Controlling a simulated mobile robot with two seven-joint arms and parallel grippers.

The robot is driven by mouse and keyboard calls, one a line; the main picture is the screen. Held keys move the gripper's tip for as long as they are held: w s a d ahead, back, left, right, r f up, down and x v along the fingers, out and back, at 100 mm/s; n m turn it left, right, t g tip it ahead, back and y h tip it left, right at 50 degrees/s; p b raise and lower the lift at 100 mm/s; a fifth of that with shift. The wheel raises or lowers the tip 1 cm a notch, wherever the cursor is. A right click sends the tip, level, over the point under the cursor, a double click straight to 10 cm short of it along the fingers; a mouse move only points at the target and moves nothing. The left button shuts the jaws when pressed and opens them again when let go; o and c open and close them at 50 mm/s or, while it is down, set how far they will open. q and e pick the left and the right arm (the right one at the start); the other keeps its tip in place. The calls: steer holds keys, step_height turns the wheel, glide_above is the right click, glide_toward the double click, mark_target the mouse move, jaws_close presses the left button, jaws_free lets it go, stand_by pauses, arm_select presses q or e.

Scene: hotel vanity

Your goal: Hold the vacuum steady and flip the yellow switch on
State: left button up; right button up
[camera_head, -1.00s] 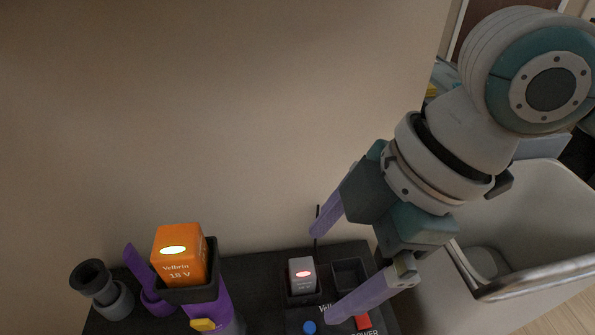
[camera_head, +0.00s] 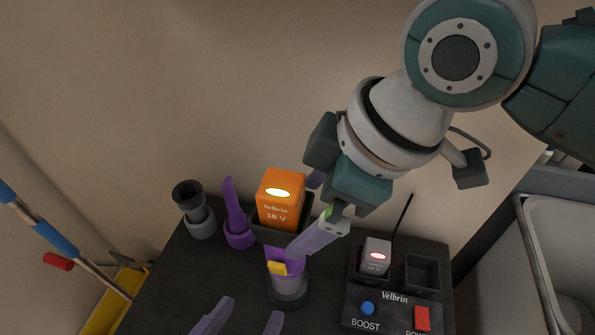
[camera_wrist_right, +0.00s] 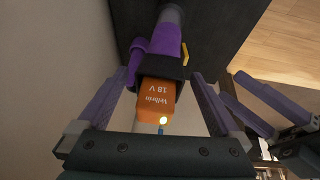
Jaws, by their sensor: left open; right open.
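The purple and grey vacuum (camera_head: 287,285) stands upright on the dark counter, with an orange 18 V battery (camera_head: 282,198) on top. Its yellow switch (camera_head: 277,268) is on the front of the purple body; the switch also shows in the right wrist view (camera_wrist_right: 185,54). My right gripper (camera_head: 300,214) is open, with its fingers on either side of the battery end; in the wrist view there are gaps at both sides. Its far finger is mostly hidden behind the battery. My left gripper (camera_head: 243,317) is open and empty at the bottom edge, in front of the vacuum.
A charger base (camera_head: 395,312) with a blue BOOST button (camera_head: 367,308), a red power switch (camera_head: 422,318) and a grey battery (camera_head: 376,255) is to the right. A purple attachment (camera_head: 236,215) and a grey nozzle (camera_head: 196,210) stand left. The wall is close behind.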

mark_target(275, 241)
steer(key=shift+x, duration=1.75)
steer(key=shift+s+d, duration=0.1)
steer(key=shift+c, duration=0.2)
steer(key=shift+f, duration=0.1)
jaws_close()
arm_select(q)
steer(key=shift+s, duration=0.1)
steer(key=shift+c, duration=1.2)
steer(key=shift+s+a+m, duration=0.15)
steer(key=shift+s+m, duration=0.1)
steer(key=shift+m, duration=0.55)
steer(key=shift+c, duration=0.7)
steer(key=s+m, duration=0.1)
steer(key=m, duration=0.3)
steer(key=s+a+m, duration=0.1)
steer(key=s+m, duration=0.1)
steer(key=m, duration=0.2)
steer(key=s+m, duration=0.1)
steer(key=m, duration=0.4)
steer(key=shift+s+a+r, duration=0.3)
jaws_close()
steer(key=m, duration=0.1)
steer(key=s+m, duration=0.1)
steer(key=m, duration=0.1)
steer(key=shift+a+r, duration=0.15)
steer(key=shift+r, duration=0.05)
